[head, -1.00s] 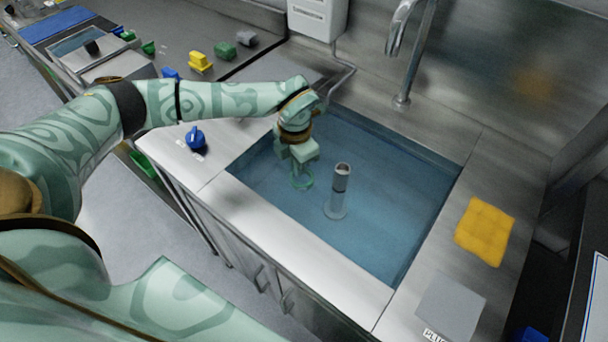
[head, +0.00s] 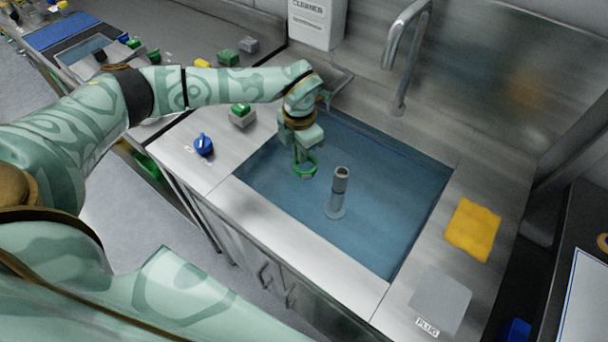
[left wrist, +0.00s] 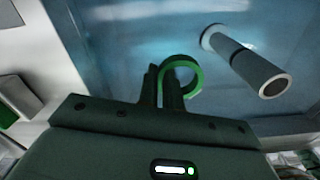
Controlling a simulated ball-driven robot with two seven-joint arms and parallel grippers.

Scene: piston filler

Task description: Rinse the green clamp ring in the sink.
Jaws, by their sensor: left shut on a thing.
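The green clamp ring (head: 306,172) hangs from my left gripper (head: 303,156) over the left part of the sink (head: 400,205). The sink holds blue-looking water. In the left wrist view the shut fingers (left wrist: 163,88) grip one side of the ring (left wrist: 192,90), and its open loop stands out to the right. The ring's colour is clear and bright, and it looks to be above the water surface. Its exact height is hard to tell. My right gripper is not in view.
A grey standpipe (head: 338,190) rises from the sink just right of the ring. A tap (head: 402,50) arches behind. A yellow cloth (head: 473,228) and a grey plate labelled PLUG (head: 440,298) lie on the right rim. A blue knob-like part (head: 203,146) sits on the left counter.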

